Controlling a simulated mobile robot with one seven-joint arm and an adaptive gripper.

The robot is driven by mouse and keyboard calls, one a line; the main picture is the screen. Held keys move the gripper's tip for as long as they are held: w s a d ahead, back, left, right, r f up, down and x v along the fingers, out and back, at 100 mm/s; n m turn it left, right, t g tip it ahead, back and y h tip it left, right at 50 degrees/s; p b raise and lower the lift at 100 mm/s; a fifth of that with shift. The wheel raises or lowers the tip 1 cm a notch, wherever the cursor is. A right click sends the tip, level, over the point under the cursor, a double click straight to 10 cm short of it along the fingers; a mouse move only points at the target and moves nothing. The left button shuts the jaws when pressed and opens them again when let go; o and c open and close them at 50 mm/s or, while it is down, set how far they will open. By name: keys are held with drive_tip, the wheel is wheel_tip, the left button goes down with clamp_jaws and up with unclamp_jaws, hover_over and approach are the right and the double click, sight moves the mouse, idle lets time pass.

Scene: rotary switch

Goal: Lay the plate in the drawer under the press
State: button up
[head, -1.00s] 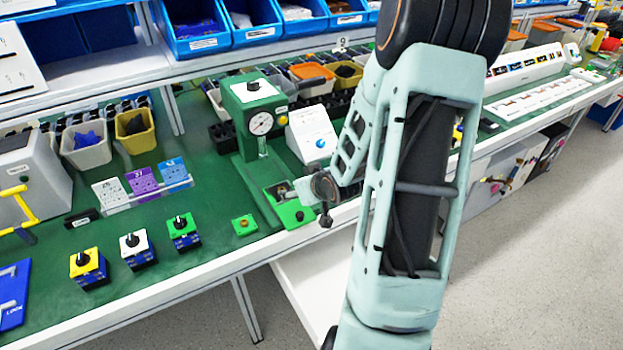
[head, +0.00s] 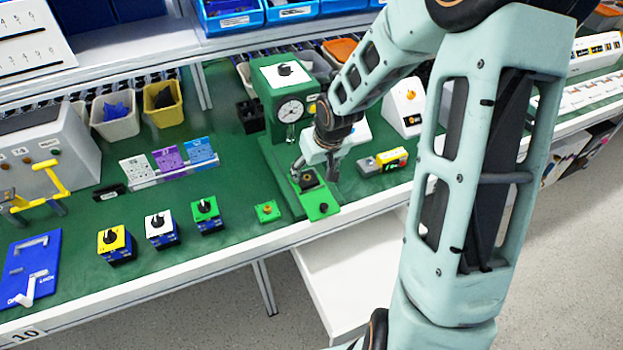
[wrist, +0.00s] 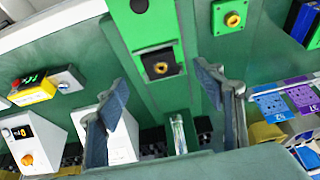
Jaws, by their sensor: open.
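The green press (head: 285,95) stands on the bench, a round gauge on its front. Its green drawer (head: 322,209) sticks out toward the bench's front edge. In the drawer's pocket is a dark square piece with a brass ring (wrist: 162,66); I cannot tell whether it is the plate or part of the drawer. A small green square plate with a brass ring (head: 267,211) lies on the bench left of the drawer, also in the wrist view (wrist: 231,18). My gripper (head: 316,170) is above the drawer, fingers apart, with nothing visible held between them.
Yellow, white and green switch boxes (head: 158,229) stand left of the drawer. A yellow box with a red button (head: 383,161) and a white box with an orange knob (head: 404,106) stand right of the press.

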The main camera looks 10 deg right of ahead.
sight(309, 182)
drive_tip(key=x, duration=0.8)
drive_tip(key=shift+w+b, duration=0.2)
drive_tip(key=shift+b, duration=0.15)
drive_tip(key=shift+c, duration=0.3)
drive_tip(key=c, duration=1.3)
drive_tip(key=shift+r, duration=0.1)
